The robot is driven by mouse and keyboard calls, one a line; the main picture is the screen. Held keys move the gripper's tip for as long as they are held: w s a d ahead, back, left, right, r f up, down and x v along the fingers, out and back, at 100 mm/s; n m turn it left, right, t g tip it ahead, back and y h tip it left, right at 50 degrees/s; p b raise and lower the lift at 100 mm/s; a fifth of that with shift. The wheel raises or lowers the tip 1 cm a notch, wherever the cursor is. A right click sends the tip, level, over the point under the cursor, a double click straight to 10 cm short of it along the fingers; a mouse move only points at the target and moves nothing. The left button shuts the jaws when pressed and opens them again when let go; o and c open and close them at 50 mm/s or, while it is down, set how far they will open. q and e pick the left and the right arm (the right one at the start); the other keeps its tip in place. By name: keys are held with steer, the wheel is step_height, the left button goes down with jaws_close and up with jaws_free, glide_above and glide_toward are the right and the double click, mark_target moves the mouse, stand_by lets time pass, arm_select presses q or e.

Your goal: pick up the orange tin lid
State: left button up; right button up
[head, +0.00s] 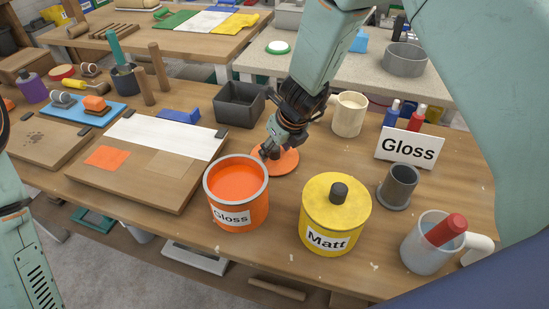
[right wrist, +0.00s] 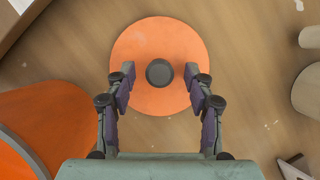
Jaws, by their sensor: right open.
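The orange tin lid (head: 290,162) lies flat on the wooden bench, behind the open orange Gloss tin (head: 238,205). In the right wrist view it is a full orange disc (right wrist: 160,35) with a dark round knob (right wrist: 159,72) at its middle. My right gripper (head: 272,152) is over the lid and hides part of it in the head view. In the right wrist view the right gripper (right wrist: 160,77) is open, with one finger on each side of the knob and a gap to it on both sides. My left gripper does not show.
A yellow Matt tin (head: 335,215) with its lid on stands to the right of the Gloss tin. A cream mug (head: 349,114), a grey cup (head: 397,186) and a Gloss sign (head: 409,148) stand further right. A dark box (head: 240,105) is behind left.

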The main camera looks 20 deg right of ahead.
steer(key=shift+s+r, duration=0.1)
steer(key=c, duration=0.3)
jaws_close()
